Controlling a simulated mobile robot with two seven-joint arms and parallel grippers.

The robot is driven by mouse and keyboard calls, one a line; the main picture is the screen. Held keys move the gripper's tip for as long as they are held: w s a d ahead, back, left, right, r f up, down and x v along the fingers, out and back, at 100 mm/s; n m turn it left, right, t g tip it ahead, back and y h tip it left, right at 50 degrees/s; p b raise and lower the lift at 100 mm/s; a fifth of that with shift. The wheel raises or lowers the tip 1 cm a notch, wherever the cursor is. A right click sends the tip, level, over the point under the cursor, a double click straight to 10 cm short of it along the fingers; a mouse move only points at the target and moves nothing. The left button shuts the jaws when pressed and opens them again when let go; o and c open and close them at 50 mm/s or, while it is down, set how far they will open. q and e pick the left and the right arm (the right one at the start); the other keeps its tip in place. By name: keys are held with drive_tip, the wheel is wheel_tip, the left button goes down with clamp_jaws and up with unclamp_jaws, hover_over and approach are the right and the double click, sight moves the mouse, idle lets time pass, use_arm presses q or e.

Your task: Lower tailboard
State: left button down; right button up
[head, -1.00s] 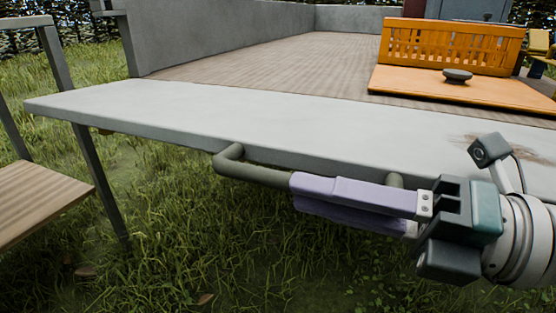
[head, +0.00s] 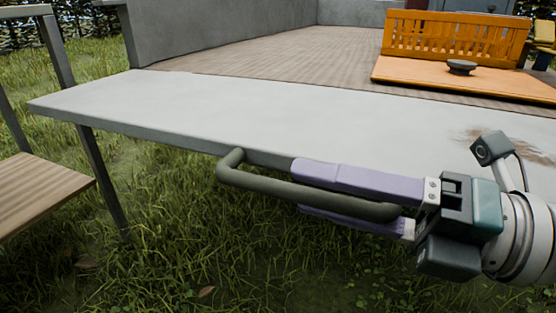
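The grey tailboard (head: 270,110) lies folded out, about level with the wooden truck bed behind it. Its dark grey-green bar handle (head: 236,176) sticks out from the near edge. My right gripper (head: 299,189) reaches in from the right with its purple fingers spread. One finger is above the handle bar and the other below it, with the bar visible between them. The fingers look apart from the bar, though contact near the palm is hard to judge. My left gripper is not in view.
An orange slatted crate part (head: 455,42) and orange board (head: 440,84) with a dark round object (head: 461,67) are on the truck bed (head: 290,55). A wooden step with a metal frame (head: 40,190) stands at left. Grass lies below.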

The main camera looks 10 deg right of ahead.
drive_tip(key=shift+r, duration=0.15)
drive_tip(key=shift+d, duration=0.25)
drive_tip(key=p+v, duration=0.2)
drive_tip(key=v, duration=0.7)
drive_tip(key=shift+s+d, duration=0.15)
drive_tip(key=shift+s, duration=0.15)
